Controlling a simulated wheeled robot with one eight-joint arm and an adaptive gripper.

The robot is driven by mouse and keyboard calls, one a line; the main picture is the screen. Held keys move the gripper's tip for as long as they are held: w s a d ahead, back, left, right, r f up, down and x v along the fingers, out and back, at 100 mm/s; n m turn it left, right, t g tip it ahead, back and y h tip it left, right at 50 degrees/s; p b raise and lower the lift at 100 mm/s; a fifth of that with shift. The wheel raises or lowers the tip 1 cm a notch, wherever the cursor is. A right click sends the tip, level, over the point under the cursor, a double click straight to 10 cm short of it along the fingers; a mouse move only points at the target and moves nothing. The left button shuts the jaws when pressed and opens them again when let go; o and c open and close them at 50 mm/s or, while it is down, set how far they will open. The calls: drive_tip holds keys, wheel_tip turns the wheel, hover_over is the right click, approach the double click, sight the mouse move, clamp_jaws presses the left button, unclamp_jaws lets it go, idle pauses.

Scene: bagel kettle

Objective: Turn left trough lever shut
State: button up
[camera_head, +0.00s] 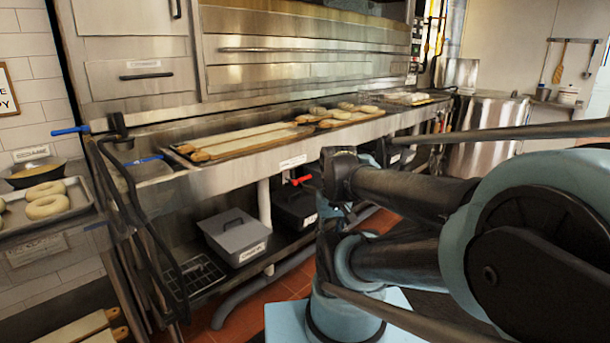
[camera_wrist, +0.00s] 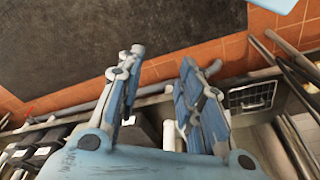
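A red lever (camera_head: 300,181) sticks out below the front edge of the steel trough (camera_head: 225,170), left of my arm. A blue lever (camera_head: 70,130) stands out at the trough's far left end. A second blue handle (camera_head: 145,160) lies near the trough's left end. I cannot tell for sure which one is the left trough lever. My gripper (camera_wrist: 162,90) shows in the wrist view with its two blue-grey fingers spread apart and nothing between them. In the head view I cannot make out the fingers behind my arm. No lever is clearly visible between the fingers.
Bagel boards (camera_head: 240,143) lie along the trough. A grey lidded bin (camera_head: 235,235) and a black bin (camera_head: 295,208) sit on the low shelf beside a white pipe (camera_head: 265,205). A bagel tray (camera_head: 50,213) stands left. Orange tile floor (camera_wrist: 205,50) and a dark mat (camera_wrist: 90,40) show.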

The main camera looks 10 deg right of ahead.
wheel_tip(320, 180, up, 17)
drive_tip(key=m+y, duration=0.1)
drive_tip(key=m, duration=1)
hover_over(306, 177)
drive_tip(key=s+d, duration=0.2)
drive_tip(key=s, duration=0.1)
drive_tip(key=x, duration=1.6)
drive_tip(key=shift+a+f, duration=0.25)
drive_tip(key=shift+a, duration=0.1)
clamp_jaws()
